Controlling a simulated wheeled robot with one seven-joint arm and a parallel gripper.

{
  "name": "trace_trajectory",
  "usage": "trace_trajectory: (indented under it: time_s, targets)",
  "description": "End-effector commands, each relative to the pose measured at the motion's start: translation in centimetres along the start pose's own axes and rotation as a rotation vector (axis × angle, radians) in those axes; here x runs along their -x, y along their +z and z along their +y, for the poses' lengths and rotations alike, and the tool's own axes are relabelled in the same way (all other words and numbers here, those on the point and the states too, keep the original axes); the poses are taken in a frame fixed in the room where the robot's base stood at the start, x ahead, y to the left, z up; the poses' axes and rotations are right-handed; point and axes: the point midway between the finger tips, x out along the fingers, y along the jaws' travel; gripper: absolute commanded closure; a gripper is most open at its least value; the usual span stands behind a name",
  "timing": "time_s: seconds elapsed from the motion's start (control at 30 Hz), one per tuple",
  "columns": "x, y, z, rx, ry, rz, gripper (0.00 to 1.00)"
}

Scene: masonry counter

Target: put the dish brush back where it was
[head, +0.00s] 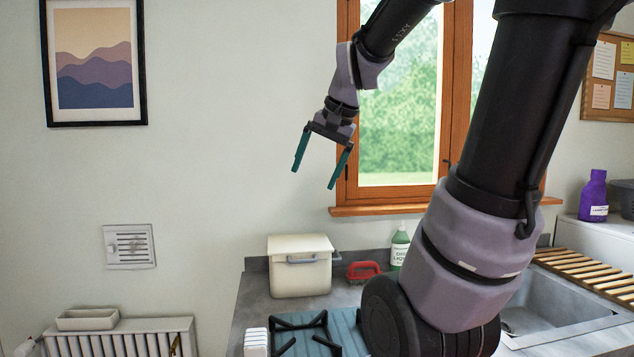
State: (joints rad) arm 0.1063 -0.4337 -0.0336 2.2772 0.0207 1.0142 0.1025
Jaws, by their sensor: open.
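My gripper (314,179) is open and empty, high in the air in front of the wall, left of the window. Its two teal fingers point down and are well apart. No dish brush can be made out for certain. A red object with a looped handle (363,271) lies on the grey counter (257,293), between a cream lidded box (300,267) and a green dish liquid bottle (399,248). I cannot tell whether it is a brush. My gripper is well above it and touches nothing. My arm hides part of the counter and sink.
A teal ribbed mat (346,328) with a black frame (305,330) lies at the counter front, beside a small white item (256,342). The sink (560,306) and a wooden slatted rack (590,272) are at right. A purple bottle (593,195) stands behind. The air around my gripper is free.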

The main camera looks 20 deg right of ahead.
Motion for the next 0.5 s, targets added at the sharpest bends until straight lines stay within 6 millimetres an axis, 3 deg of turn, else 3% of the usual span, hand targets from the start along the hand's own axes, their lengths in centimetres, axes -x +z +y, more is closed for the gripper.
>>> trace_trajectory:
  time_s: [0.1,0.2,0.33,0.5]
  targets:
    - [1.3,3.8,0.6,0.119,-0.031,0.046,0.06]
    - [1.9,6.2,1.2,0.203,-0.049,0.078,0.06]
    - [2.2,8.1,1.9,0.275,-0.064,0.108,0.06]
    - [2.2,9.0,2.2,0.308,-0.07,0.121,0.06]
